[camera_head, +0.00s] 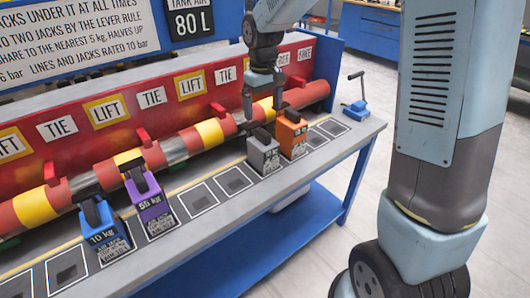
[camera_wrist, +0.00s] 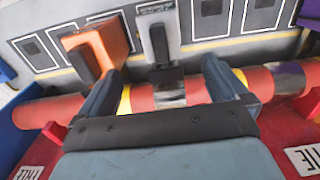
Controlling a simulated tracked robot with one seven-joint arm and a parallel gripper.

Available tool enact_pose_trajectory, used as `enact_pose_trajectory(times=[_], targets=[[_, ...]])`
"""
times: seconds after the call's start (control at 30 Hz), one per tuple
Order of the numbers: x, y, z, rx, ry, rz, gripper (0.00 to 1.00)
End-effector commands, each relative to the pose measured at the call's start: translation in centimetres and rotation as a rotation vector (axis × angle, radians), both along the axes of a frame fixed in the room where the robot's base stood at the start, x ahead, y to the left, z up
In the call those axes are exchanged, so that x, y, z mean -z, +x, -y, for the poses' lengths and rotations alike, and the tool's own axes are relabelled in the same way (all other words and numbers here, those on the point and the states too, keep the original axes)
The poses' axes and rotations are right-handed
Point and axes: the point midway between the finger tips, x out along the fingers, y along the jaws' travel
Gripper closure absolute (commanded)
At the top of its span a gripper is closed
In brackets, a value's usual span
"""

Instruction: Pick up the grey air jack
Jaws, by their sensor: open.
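The grey air jack (camera_head: 263,153) stands upright on the bench, left of the orange jack, with its dark top toward the pipe. It also shows in the wrist view (camera_wrist: 157,35), ahead of and between my fingers. My gripper (camera_head: 262,103) is just above and behind the grey jack in the head view, fingers pointing down. In the wrist view my gripper (camera_wrist: 162,72) is open with nothing between its fingers, and the jack's dark handle lies close to the gap. The head view does not show clearly whether the fingers touch the jack.
The orange jack (camera_head: 291,134) stands close on the right. Purple (camera_head: 150,205) and blue (camera_head: 104,231) jacks stand at left. A red and yellow pipe (camera_head: 210,130) runs behind, before a red panel. Empty marked slots lie on the bench. A small blue pump (camera_head: 356,110) sits at the far end.

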Motion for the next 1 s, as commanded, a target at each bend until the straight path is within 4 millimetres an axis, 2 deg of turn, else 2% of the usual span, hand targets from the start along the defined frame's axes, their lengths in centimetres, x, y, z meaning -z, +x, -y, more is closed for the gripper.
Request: enact_pose_trajectory(times=[0.4,0.73,1.0], targets=[[6.7,-0.1,0.0,-0.001,-0.001,-0.003,0.0],[8.9,0.0,0.0,0.001,0.0,-0.002,0.0],[12.4,0.3,0.0,0.001,0.0,-0.002,0.0]])
